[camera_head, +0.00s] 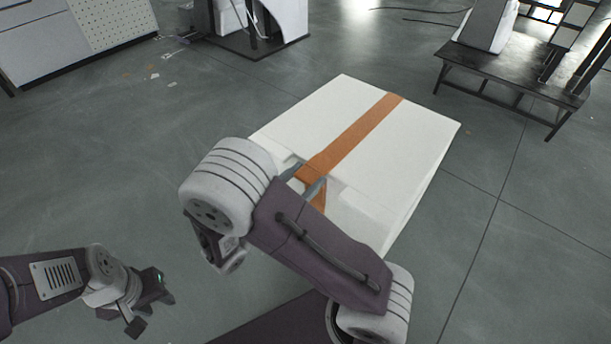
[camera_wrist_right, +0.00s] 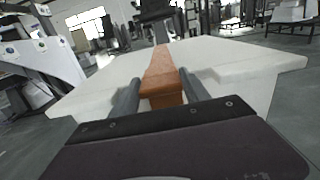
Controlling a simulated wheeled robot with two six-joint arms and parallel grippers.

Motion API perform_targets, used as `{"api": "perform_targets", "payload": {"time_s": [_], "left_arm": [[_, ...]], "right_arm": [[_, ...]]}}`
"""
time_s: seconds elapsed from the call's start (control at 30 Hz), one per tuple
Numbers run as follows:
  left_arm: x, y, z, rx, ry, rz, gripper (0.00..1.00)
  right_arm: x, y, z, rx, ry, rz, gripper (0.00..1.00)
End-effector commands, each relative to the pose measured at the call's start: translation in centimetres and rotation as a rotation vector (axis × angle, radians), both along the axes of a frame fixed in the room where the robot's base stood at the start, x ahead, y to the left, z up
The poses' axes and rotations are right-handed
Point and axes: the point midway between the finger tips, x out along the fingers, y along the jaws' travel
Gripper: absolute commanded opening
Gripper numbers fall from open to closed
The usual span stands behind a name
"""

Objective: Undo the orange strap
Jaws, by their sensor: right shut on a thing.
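The orange strap (camera_head: 355,138) runs across the top of a white box (camera_head: 320,110) and bends down over its near edge. It also shows in the right wrist view (camera_wrist_right: 161,65). My right gripper (camera_head: 304,178) is at that near edge, with its two fingers on either side of the strap, shut on it. The right wrist view shows the strap's folded front part between the fingers (camera_wrist_right: 158,92). My right arm hides part of the box's near side and the strap's lower run. My left gripper (camera_head: 152,313) is open and empty, low at the left, well away from the box.
The box stands on a grey floor with clear room to its left and right. A dark low table (camera_head: 480,68) stands at the back right. A white cabinet (camera_head: 60,38) is at the back left, and a dark-based stand (camera_head: 250,38) is at the back.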

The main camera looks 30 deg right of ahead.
Motion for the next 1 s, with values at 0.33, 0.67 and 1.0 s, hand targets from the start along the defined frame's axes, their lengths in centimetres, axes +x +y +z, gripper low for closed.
{"api": "perform_targets", "payload": {"time_s": [0.33,0.67,1.0], "left_arm": [[0.0,0.0,2.8,0.000,0.000,0.000,0.36],[0.0,0.0,4.2,0.000,0.000,0.000,0.36],[0.0,0.0,5.0,0.000,0.000,0.000,0.36]], "right_arm": [[-1.0,2.5,-0.9,0.005,0.006,0.001,0.00],[-2.2,5.2,-3.5,-0.109,-0.043,0.000,0.00],[-2.9,6.8,-6.1,-0.109,-0.043,-0.002,0.00]]}}
